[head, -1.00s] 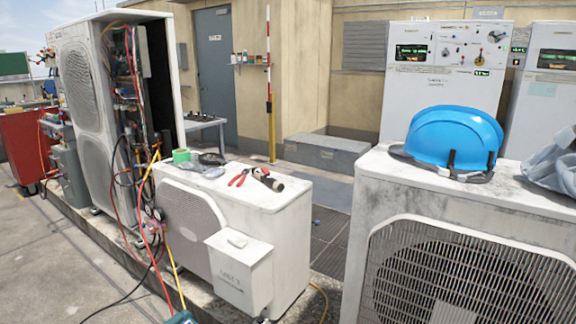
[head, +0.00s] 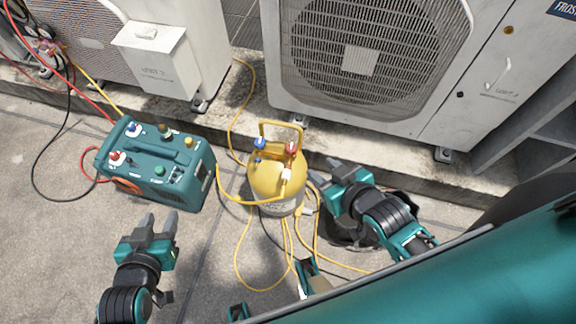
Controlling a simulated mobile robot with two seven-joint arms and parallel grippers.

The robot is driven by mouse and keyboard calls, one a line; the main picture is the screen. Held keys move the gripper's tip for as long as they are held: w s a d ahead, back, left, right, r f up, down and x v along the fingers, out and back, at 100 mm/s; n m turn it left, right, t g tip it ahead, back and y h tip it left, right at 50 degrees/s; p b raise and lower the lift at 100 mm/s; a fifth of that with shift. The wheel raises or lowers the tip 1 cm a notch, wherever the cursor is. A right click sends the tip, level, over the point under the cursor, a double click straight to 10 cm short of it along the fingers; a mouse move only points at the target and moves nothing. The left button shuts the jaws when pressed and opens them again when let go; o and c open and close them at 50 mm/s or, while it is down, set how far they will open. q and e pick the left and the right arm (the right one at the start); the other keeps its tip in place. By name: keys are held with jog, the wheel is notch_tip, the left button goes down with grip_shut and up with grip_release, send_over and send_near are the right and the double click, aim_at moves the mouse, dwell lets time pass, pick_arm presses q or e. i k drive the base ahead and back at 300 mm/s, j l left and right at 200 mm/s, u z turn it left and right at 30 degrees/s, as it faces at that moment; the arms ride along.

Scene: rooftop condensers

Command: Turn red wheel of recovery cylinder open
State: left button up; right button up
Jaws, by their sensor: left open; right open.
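The recovery cylinder (head: 277,182) is yellow with a grey lower part and a yellow handle frame on top. It stands upright on the concrete in the middle of the head view. Its red wheel (head: 292,148) is at the top right, and a blue wheel (head: 260,144) is at the top left. My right gripper (head: 338,172) is open and empty, just right of the cylinder and a little below the red wheel in the picture. My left gripper (head: 158,223) is open and empty, to the lower left of the cylinder, below the teal machine.
A teal recovery machine (head: 150,172) with hoses stands left of the cylinder. Yellow hoses (head: 240,252) loop around the cylinder's base. A condenser (head: 375,50) on a concrete kerb stands behind. Open concrete lies between my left gripper and the cylinder.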

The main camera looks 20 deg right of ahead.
aim_at(290, 149)
jog(key=k+j, duration=0.25)
jog(key=k, duration=0.25)
jog(key=k+j, duration=0.2)
jog(key=k, duration=0.3)
jog(key=k+j, duration=0.25)
jog(key=k, duration=0.25)
